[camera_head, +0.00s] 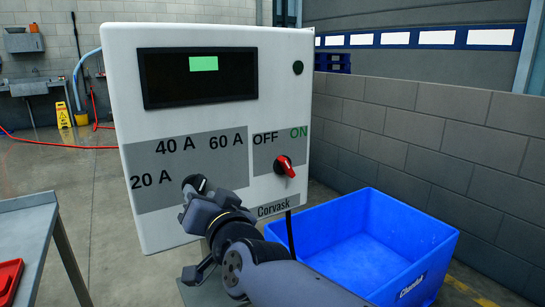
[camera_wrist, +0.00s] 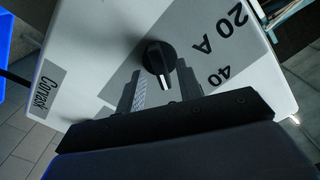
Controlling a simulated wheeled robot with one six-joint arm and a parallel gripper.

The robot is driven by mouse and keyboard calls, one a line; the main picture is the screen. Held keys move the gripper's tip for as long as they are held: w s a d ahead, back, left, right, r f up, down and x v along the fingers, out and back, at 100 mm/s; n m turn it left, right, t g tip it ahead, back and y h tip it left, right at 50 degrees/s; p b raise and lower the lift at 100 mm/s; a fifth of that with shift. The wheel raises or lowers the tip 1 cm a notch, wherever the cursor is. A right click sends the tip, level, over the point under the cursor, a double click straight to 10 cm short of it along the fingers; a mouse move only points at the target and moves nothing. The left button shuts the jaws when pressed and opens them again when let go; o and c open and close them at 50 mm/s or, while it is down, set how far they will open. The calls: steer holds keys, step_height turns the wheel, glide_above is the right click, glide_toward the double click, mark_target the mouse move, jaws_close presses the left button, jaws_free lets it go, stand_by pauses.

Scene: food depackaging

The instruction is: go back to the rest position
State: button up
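A white control box (camera_head: 222,30) marked Corvask stands ahead of me, with a dark screen showing a green patch. My gripper (camera_head: 196,187) is close in front of its lower part, by the 20 A, 40 A and 60 A marks. In the wrist view a black knob (camera_wrist: 158,58) with a pale pointer line is between and just beyond my two fingers. The fingers stand apart on either side of it, with gaps visible. Whether they touch the box face is unclear. A red switch (camera_head: 285,166) sits below OFF and ON.
A blue crate (camera_head: 430,255) stands on the floor to the right of the box, near a grey block wall (camera_head: 440,130). A metal table (camera_head: 30,225) with a red tray (camera_head: 10,275) is at the left. A yellow floor sign (camera_head: 63,115) and red hose are behind.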

steer(key=shift+w+a+r+n, duration=0.15)
steer(key=shift+w+a, duration=0.15)
steer(key=shift+w, duration=0.15)
steer(key=shift+w+a+f+n, duration=0.15)
steer(key=shift+w+a, duration=0.1)
steer(key=shift+w, duration=0.15)
steer(key=n+p, duration=0.3)
steer(key=n, duration=0.2)
steer(key=shift+s+r+n, duration=0.1)
steer(key=shift+r+n, duration=0.05)
steer(key=shift+n, duration=0.15)
steer(key=n+p, duration=0.2)
steer(key=n, duration=0.1)
steer(key=shift+d+f, duration=0.1)
steer(key=shift+f, duration=0.15)
